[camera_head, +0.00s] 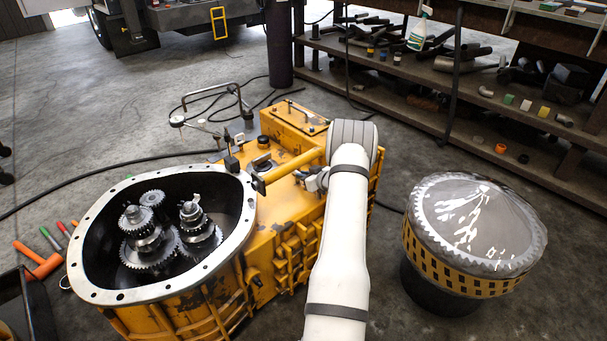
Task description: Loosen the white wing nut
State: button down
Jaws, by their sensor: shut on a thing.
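My gripper (313,182) is at the end of my white arm, low over the top of the yellow transmission housing (265,245). The arm partly covers it. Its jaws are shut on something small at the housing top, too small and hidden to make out. I cannot pick out the white wing nut for sure in this view. The open round bell end of the housing, with a pale metal rim (97,215), faces up at the left. Metal gears (150,240) stand inside it.
A drum with a wrapped gear-like top (475,225) stands at the right. Shelves with parts (480,85) are at the back right. A bent metal bar frame (222,88) stands behind the housing. Orange-handled tools (40,262) lie at the left. A dark cable crosses the floor.

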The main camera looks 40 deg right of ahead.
jog(key=shift+w+r, duration=0.1)
jog(key=c, duration=1.5)
grip_release()
jog(key=shift+o, duration=0.2)
jog(key=p+v, duration=0.2)
jog(key=v, duration=0.5)
jog(key=shift+s+r, duration=0.1)
jog(key=shift+s, duration=0.35)
